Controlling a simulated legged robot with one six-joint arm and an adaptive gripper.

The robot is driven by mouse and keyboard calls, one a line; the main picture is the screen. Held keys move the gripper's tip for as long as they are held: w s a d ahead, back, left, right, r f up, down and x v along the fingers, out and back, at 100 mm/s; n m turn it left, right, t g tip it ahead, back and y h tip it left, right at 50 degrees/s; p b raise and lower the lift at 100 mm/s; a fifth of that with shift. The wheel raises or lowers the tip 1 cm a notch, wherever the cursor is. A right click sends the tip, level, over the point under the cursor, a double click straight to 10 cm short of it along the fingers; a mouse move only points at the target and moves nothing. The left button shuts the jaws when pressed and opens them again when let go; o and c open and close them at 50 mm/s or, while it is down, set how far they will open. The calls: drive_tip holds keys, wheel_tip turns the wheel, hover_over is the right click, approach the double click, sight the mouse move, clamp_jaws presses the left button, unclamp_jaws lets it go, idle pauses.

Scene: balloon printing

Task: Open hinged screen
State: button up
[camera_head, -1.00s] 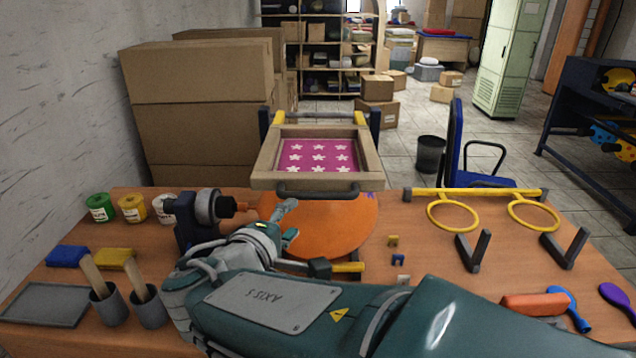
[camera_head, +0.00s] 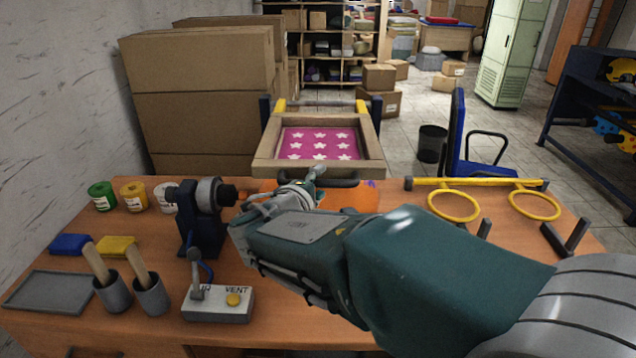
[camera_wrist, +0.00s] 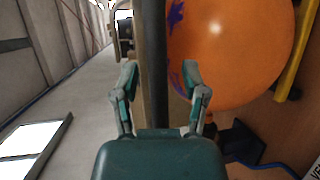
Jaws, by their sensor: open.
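The hinged screen (camera_head: 262,158) is a wooden frame around a magenta mesh with white flower shapes, above the far edge of the table. Its dark handle (camera_head: 345,182) is on the near side, partly hidden by my gripper (camera_head: 316,178). In the wrist view, the handle (camera_wrist: 154,45) runs as a dark bar between the open fingers of my gripper (camera_wrist: 160,72). I cannot tell whether the fingers touch it. An orange balloon (camera_head: 365,197) lies below the screen, mostly hidden by my arm. It fills much of the wrist view (camera_wrist: 235,50), with purple marks on it.
A dark clamp-like device (camera_head: 200,222) and a VENT control box (camera_head: 218,304) stand left of my arm. Ink pots (camera_head: 134,197) and brush cups (camera_head: 151,296) are farther left. Yellow rings (camera_head: 454,205) stand at right. Cardboard boxes (camera_head: 200,105) stack behind left.

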clamp_jaws()
